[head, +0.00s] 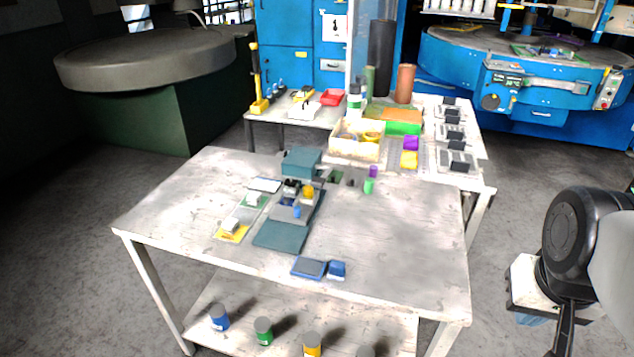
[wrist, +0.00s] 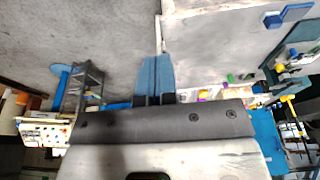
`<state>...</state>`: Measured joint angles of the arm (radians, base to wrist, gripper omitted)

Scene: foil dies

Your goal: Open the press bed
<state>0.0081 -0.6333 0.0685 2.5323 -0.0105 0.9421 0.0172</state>
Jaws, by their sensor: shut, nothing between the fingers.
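The press stands on the near table, with a teal upper block (head: 301,160), a grey middle part (head: 288,212) carrying small blue and yellow pieces, and a flat teal plate (head: 282,237) at its front. Which part is the bed is hard to tell at this size. My gripper (head: 528,319) hangs off the table's right edge, well apart from the press. In the wrist view its blue fingers (wrist: 155,78) are together, with nothing between them. Part of the teal press (wrist: 304,30) shows at that view's right edge.
A blue pad (head: 309,268) and a blue block (head: 337,269) lie near the table's front edge. Green (head: 251,201) and yellow (head: 234,232) cards with pale blocks lie left of the press. A crowded second table (head: 478,178) stands behind. The near table's right side is clear.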

